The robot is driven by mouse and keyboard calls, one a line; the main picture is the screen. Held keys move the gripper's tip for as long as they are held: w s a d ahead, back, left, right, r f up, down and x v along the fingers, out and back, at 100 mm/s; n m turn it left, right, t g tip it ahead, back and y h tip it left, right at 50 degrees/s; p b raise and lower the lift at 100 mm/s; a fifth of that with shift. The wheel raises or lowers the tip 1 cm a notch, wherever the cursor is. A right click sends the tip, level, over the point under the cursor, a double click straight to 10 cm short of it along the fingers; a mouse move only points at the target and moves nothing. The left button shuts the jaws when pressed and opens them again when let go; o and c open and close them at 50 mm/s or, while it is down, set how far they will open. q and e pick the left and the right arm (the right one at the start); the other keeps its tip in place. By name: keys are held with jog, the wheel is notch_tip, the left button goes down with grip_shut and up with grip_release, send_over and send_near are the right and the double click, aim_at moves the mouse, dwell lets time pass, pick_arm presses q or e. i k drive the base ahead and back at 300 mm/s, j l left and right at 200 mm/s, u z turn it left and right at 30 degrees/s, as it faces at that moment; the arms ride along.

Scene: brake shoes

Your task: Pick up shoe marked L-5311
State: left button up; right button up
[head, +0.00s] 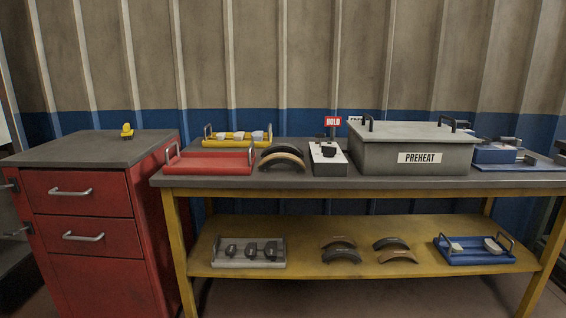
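Curved brake shoes show in two places. On the tabletop, a dark shoe (284,148) stands close behind a tan-edged shoe (283,162). On the lower shelf, several more lie in two pairs: a back left shoe (338,241), a front left shoe (341,255), a back right shoe (391,243) and a front right shoe (398,256). Small light marks show on some lower shoes, but they are too small to read, so I cannot tell which is L-5311. Neither of my grippers is in view.
A red tray (208,166), a yellow tray (259,139), a white-topped box (329,158) and a grey PREHEAT box (380,155) stand on the table (470,182). A grey tray (225,262) and blue tray (475,260) flank the lower shoes. A red cabinet (85,194) stands left.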

aim_at(294, 161)
jog(key=i+j, duration=0.1)
jog(key=j, duration=0.15)
jog(key=i+j, duration=0.1)
jog(key=j, duration=0.15)
jog(key=i+j+z, duration=0.1)
jog(key=j, duration=0.25)
jog(key=i+j+z, duration=0.1)
jog(key=j, duration=0.25)
jog(key=i+j+z, duration=0.1)
jog(key=j, duration=0.25)
